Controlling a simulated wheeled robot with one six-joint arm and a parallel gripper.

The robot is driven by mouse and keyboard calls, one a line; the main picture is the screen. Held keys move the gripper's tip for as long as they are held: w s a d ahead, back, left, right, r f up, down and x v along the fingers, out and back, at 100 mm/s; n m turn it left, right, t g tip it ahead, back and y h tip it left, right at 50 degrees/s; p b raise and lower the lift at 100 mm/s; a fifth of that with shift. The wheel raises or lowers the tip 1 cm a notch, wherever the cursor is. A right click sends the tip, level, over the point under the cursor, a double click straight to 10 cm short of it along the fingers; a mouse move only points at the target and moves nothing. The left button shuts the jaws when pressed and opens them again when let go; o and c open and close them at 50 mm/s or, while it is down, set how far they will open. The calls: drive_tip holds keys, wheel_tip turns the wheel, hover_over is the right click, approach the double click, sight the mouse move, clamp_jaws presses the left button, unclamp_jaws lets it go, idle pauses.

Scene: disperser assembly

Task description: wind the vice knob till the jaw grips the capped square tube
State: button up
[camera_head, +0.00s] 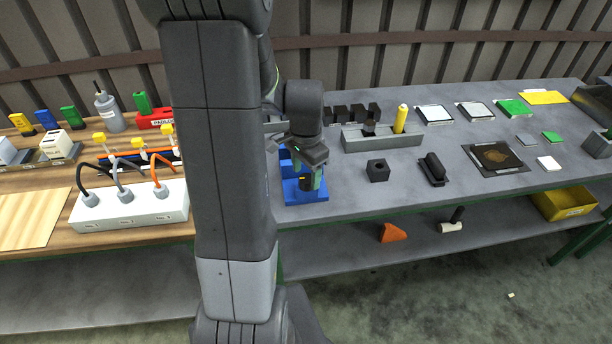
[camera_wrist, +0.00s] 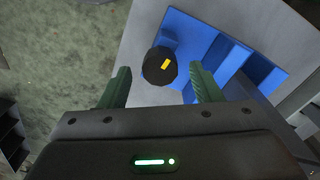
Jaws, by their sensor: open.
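The blue vice (camera_head: 306,196) sits at the front edge of the grey bench, and its blue body also shows in the wrist view (camera_wrist: 203,42). Its round black knob (camera_wrist: 160,66) carries a yellow mark. My gripper (camera_wrist: 161,72) is open, with one green finger on each side of the knob and gaps showing between fingers and knob. In the head view my gripper (camera_head: 318,178) is over the vice and hides part of it. I cannot make out the capped square tube in either view.
Right of the vice are a black block with a hole (camera_head: 377,170) and a black part (camera_head: 433,169). A grey tray (camera_head: 385,144) with a yellow cylinder (camera_head: 401,118) stands behind. A white socket box (camera_head: 130,208) is on the wooden bench at left.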

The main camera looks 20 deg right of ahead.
sight(306, 179)
drive_tip(key=shift+f, duration=1.15)
drive_tip(key=c, duration=1)
drive_tip(key=shift+m, duration=0.4)
drive_tip(key=o, duration=1)
drive_tip(key=shift+r, duration=0.15)
wheel_tip(306, 179, up, 14)
drive_tip(key=b, duration=0.1)
drive_tip(key=shift+f, duration=0.2)
